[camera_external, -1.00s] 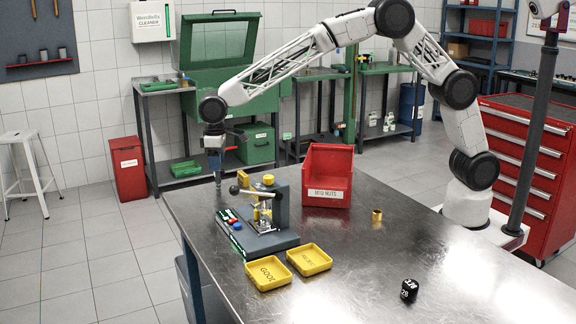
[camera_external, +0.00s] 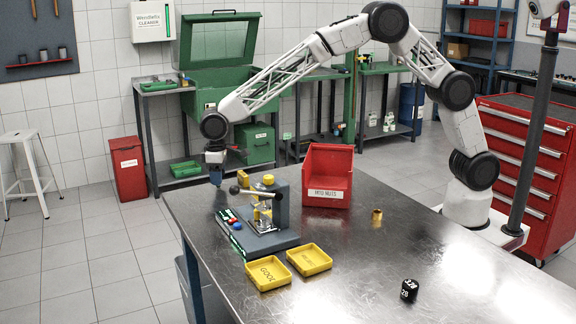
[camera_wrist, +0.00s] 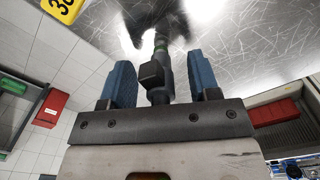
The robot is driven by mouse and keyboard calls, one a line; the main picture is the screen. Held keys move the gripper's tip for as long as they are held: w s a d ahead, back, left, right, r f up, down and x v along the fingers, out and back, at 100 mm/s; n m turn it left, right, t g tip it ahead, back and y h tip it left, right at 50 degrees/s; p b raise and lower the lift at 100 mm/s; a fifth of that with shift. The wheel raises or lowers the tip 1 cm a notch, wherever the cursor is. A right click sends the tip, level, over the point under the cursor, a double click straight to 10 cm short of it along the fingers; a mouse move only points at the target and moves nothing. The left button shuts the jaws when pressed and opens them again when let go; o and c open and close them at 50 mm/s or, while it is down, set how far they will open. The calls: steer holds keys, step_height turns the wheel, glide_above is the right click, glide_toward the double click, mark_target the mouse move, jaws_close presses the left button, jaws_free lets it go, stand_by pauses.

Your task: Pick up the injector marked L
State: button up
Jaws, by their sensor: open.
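My gripper (camera_external: 216,178) is low over the left end of the metal table in the external view. In the wrist view its two blue fingers are open (camera_wrist: 160,72). An injector (camera_wrist: 153,76) with a black side connector and a green band lies between the fingers, with visible gaps on both sides. Its far end points toward the table top. No letter L can be read on it, and whether its tip touches the table cannot be told. In the external view the injector is not clearly visible.
A dark fixture (camera_external: 282,212) with a lever stands just right of the gripper. Two yellow trays (camera_external: 268,273) and (camera_external: 309,259) lie before it.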

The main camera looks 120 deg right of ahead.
steer(key=c, duration=1)
steer(key=shift+c, duration=0.2)
steer(key=shift+r, duration=0.2)
steer(key=shift+r, duration=1.45)
steer(key=shift+s+r, duration=0.2)
steer(key=s+a, duration=0.2)
steer(key=s, duration=0.3)
steer(key=s+a+r, duration=0.1)
steer(key=s, duration=0.3)
steer(key=s+a, duration=0.2)
steer(key=s, duration=0.3)
steer(key=shift+s+a+r, duration=0.2)
steer(key=shift+s+a, duration=0.1)
